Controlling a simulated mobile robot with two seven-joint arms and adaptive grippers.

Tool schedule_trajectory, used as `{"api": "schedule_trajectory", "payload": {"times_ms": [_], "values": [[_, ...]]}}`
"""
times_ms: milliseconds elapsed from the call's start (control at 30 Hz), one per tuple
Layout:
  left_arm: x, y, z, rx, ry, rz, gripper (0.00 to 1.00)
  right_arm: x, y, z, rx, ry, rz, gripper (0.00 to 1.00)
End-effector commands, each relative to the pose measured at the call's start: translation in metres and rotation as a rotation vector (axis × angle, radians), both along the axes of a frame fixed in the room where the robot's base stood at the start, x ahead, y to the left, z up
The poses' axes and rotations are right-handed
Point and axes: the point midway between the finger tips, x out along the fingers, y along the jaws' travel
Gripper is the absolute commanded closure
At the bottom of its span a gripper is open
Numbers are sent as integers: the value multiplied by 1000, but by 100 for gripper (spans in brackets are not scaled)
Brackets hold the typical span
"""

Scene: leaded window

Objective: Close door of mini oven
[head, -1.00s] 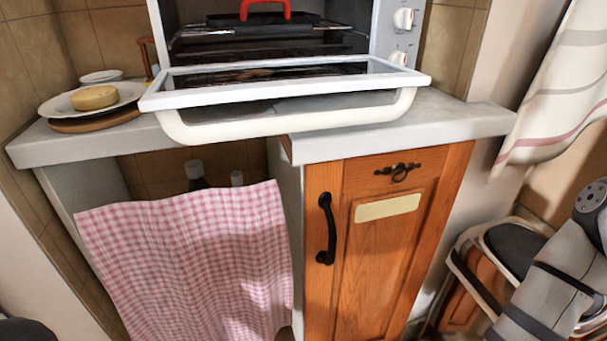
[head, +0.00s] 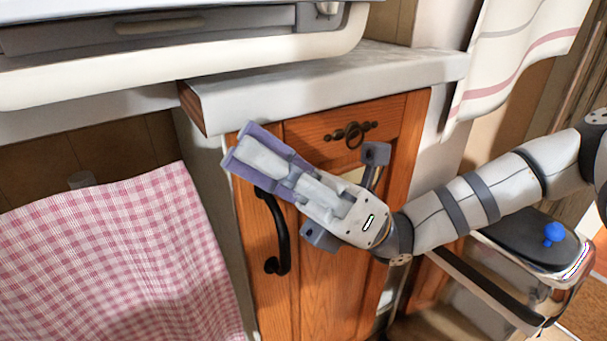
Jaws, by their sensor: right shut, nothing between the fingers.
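The mini oven is at the top left of the head view, mostly cut off by the frame edge. A control knob (head: 327,8) shows at the top. My right gripper (head: 240,150) is shut and empty. It points up and left, below the counter edge and in front of the wooden cabinet, apart from the oven door. My left gripper is not in view.
The grey counter (head: 320,85) lies just above my right gripper. A wooden cabinet (head: 300,290) with a black handle stands behind it. A pink checked cloth (head: 110,260) hangs at left, a striped curtain (head: 515,60) at upper right. A dark-lidded bin (head: 525,240) stands at lower right.

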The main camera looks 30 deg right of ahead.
Motion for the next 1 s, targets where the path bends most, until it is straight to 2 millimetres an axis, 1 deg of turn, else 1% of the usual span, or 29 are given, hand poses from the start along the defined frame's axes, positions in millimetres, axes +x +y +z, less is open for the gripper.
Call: {"api": "schedule_trajectory", "payload": {"times_ms": [33, 100, 233, 367, 700, 767, 900, 1000], "values": [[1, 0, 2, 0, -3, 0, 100, 2, 1, 10, 0, -4, -1, 100], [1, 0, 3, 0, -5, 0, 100, 4, 1, 21, 0, -3, -1, 100], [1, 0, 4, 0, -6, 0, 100, 8, 1, 34, 0, -2, -1, 100], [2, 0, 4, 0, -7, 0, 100, 9, 1, 39, -1, 1, -1, 100], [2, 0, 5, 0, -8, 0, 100, 9, 1, 39, -1, 3, 0, 100], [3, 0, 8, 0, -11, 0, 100, 9, 1, 42, -1, 9, 0, 100], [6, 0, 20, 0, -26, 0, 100, 7, 1, 51, -3, 40, 0, 100], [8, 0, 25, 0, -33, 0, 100, 6, 0, 54, -2, 61, 0, 100]]}}
